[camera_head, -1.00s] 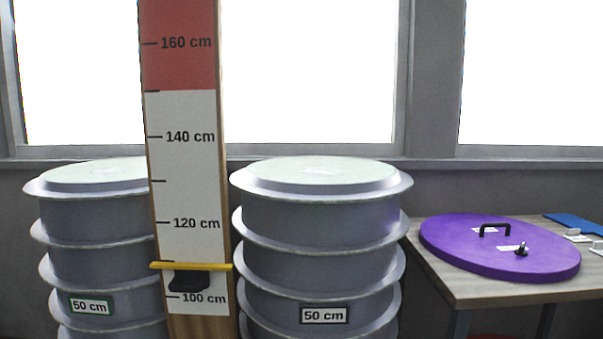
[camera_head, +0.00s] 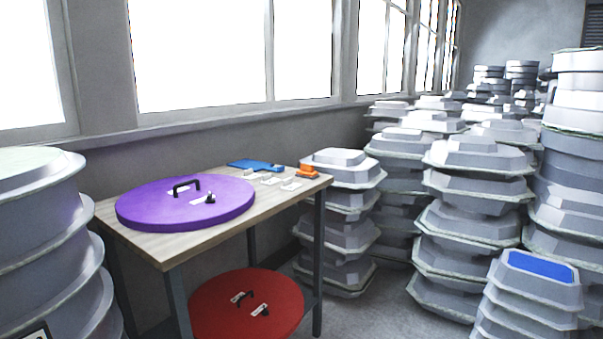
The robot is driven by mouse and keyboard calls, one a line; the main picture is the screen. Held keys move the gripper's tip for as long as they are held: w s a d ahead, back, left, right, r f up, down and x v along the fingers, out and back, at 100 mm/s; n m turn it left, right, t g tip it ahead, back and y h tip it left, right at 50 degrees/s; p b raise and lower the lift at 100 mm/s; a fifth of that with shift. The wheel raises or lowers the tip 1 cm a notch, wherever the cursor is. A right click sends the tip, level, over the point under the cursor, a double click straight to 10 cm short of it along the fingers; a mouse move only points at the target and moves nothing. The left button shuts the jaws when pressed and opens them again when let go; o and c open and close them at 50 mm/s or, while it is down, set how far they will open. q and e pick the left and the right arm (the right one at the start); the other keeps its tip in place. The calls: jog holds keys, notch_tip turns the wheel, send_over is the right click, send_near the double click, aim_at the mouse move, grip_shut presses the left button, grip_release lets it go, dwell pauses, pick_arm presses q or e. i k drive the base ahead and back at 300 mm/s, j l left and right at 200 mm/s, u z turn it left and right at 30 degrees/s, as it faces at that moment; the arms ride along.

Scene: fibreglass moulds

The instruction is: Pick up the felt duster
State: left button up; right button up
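No object can be told for certain as the felt duster. A small orange item (camera_head: 307,172) lies at the far right corner of the wooden table (camera_head: 160,244); it is too small to tell what it is. Small white items (camera_head: 270,181) lie on the table between it and a blue flat object (camera_head: 256,166). Neither of my grippers is in view.
A purple round lid (camera_head: 150,210) with a black handle covers the table's near part. A red round lid (camera_head: 215,310) is on the lower shelf. Grey moulds (camera_head: 45,215) are stacked at left, and angular moulds (camera_head: 340,205) at right. Some grey floor (camera_head: 385,305) shows clear.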

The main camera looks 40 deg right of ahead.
aim_at(307, 171)
jog(key=i+l, duration=0.15)
jog(key=l, duration=0.2)
jog(key=i+l+u, duration=0.1)
jog(key=l, duration=0.25)
jog(key=i+l, duration=0.25)
jog(key=l, duration=0.15)
jog(key=i+l+u, duration=0.1)
jog(key=l, duration=0.25)
jog(key=i+l, duration=0.2)
jog(key=l, duration=0.2)
jog(key=i+l, duration=0.15)
jog(key=l, duration=0.25)
jog(key=i+u, duration=0.05)
